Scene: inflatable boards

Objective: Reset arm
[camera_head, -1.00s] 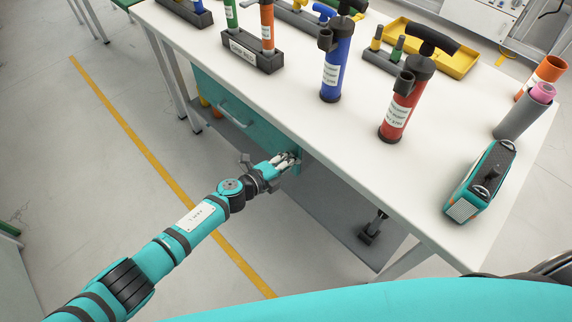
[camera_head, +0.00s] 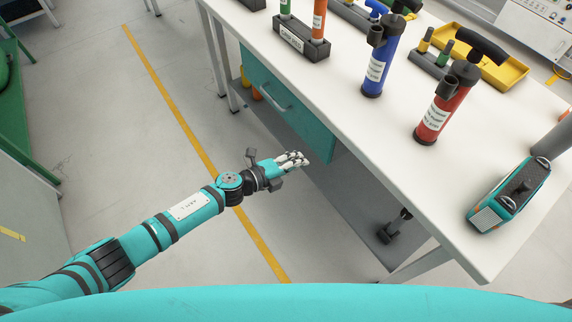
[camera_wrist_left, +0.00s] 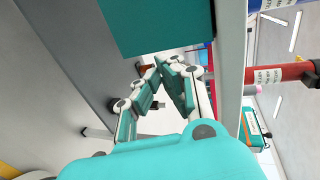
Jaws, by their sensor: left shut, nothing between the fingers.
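My left arm reaches in from the left in the head view. Its left gripper (camera_head: 303,158) is beside the front of the workbench, near the right end of the teal drawer (camera_head: 285,104). The gripper is shut and empty. In the left wrist view the fingertips (camera_wrist_left: 162,64) meet, with the teal panel above them. My right gripper is not in view.
The white workbench (camera_head: 440,180) holds a blue pump (camera_head: 380,62), a red pump (camera_head: 445,105), a teal device (camera_head: 510,195) and a labelled holder (camera_head: 300,45). A lower shelf (camera_head: 350,205) lies under it. Open floor with a yellow line (camera_head: 180,125) is at left.

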